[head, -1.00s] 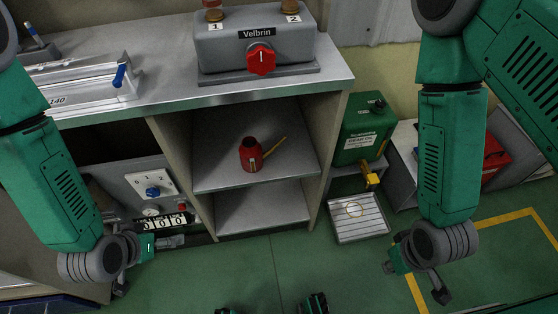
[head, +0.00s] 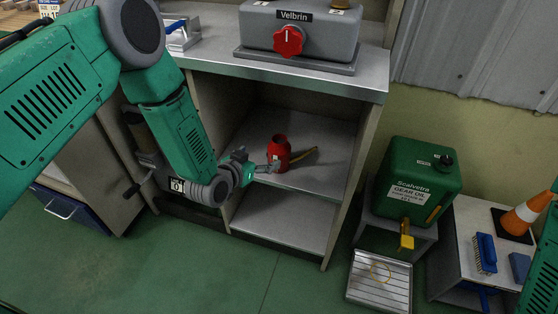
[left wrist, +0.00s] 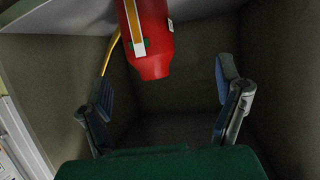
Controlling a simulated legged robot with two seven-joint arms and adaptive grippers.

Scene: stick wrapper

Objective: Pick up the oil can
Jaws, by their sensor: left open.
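The red oil can (head: 279,153) with a yellow spout stands upright on the upper shelf of the open cabinet. It also shows in the left wrist view (left wrist: 150,40), at the top centre, ahead of and between my open fingers. My left gripper (head: 265,167) is at the front of that shelf, just left of the can. It is open and empty, and in the left wrist view its two fingers (left wrist: 165,105) stand wide apart. I cannot tell from the head view whether a finger touches the can. My right gripper is out of view.
The shelf (head: 325,140) has side walls and a worktop (head: 350,82) above it. A grey Velbrin unit (head: 335,38) stands on the worktop. A green gear oil tank (head: 420,180), a drip tray (head: 380,283) and a traffic cone (head: 525,215) are at the right.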

